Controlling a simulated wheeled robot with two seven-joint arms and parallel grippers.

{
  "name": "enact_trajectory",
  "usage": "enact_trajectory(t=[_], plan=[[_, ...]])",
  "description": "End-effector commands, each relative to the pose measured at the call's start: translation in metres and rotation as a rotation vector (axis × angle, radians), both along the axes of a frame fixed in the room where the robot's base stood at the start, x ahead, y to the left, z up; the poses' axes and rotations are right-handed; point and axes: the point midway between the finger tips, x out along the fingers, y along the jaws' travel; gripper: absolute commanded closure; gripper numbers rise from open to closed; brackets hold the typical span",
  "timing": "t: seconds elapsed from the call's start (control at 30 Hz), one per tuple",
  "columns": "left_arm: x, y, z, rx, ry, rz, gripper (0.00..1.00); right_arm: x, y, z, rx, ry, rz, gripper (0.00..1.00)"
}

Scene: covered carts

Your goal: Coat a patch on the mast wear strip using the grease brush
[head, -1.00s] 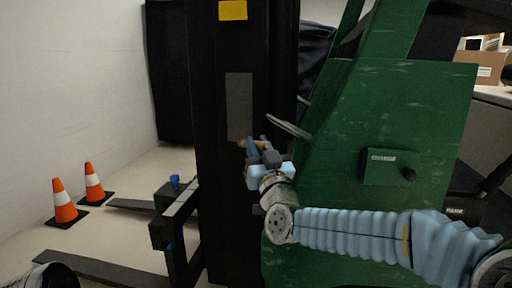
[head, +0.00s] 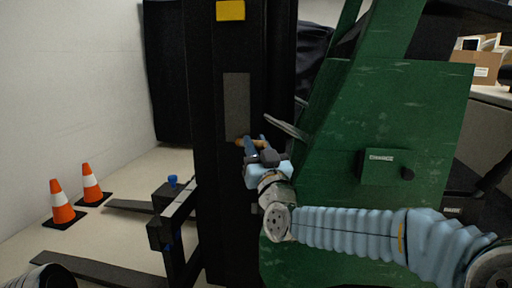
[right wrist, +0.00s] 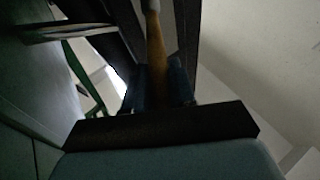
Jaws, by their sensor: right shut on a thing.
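The mast wear strip is a grey upright panel (head: 236,100) on the black mast. My right gripper (head: 254,145) is in front of the mast by the strip's lower end, shut on the grease brush. The brush's tan handle (head: 246,142) shows between the fingers, and also in the right wrist view (right wrist: 156,55), where a pale part tops it. The bristles cannot be made out, nor whether they touch the strip. No coated patch can be made out. Part of my left arm shows at the bottom left; its gripper is out of view.
The green truck body (head: 400,125), with a control box (head: 378,166), stands right of the mast. A grey lever-like part (head: 287,127) sticks out near my gripper. Dark forks (head: 95,268) reach left. Two orange cones (head: 60,200) stand by the wall.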

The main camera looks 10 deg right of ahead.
Motion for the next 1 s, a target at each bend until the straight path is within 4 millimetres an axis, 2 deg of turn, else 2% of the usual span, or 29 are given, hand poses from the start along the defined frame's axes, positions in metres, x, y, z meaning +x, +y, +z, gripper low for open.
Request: enact_trajectory(t=[0.73,1.0], plan=[[0.0,0.0,-0.001,0.0,0.0,0.0,1.0,0.008,-0.003,0.001,0.0,0.0,-0.001,1.0],[0.0,0.0,0.004,0.0,0.0,0.0,1.0,0.008,-0.003,0.014,0.002,-0.002,-0.001,1.0]])
